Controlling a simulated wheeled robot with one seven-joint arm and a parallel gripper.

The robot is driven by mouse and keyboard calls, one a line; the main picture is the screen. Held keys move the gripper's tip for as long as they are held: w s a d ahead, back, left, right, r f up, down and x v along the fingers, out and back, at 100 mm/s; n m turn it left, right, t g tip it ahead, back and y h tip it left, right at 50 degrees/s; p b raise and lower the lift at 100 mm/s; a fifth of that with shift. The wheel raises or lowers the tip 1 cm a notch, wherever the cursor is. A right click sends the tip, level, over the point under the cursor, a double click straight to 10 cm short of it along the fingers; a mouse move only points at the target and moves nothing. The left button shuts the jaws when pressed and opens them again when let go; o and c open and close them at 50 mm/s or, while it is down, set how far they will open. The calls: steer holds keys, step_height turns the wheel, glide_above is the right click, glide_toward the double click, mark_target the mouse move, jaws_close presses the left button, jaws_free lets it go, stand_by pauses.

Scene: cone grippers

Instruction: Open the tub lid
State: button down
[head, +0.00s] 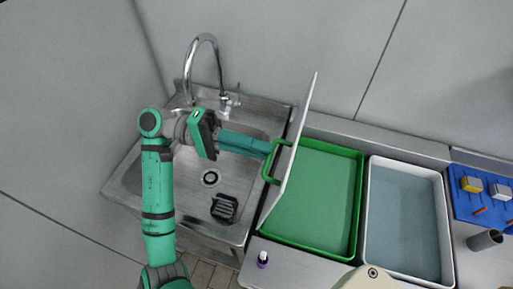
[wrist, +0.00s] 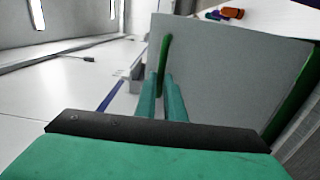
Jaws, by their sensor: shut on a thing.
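The green tub (head: 318,200) sits on the counter right of the sink, and its green inside shows. Its lid (head: 298,140), a thin pale panel, stands steeply raised at the tub's left side, seen nearly edge-on. A green handle (head: 267,174) sticks out from the lid's left face. My gripper (head: 268,150) reaches from the left and is shut on this handle. In the wrist view, the lid (wrist: 225,75) is a broad grey panel, with the handle (wrist: 165,55) at the fingertips of my gripper (wrist: 163,80).
A white-rimmed tub (head: 368,225) stands to the right. A blue tray (head: 464,205) with small blocks and a grey cup (head: 485,240) are at far right. A small bottle (head: 262,258) stands near the front edge. The sink (head: 210,178) with its tall faucet (head: 203,38) lies under my arm.

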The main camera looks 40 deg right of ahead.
steer(key=shift+w, duration=0.2)
steer(key=c, duration=1.8)
jaws_free()
steer(key=shift+c, duration=0.2)
steer(key=v, duration=1)
steer(key=shift+w+a, duration=0.2)
steer(key=shift+w+f, duration=0.1)
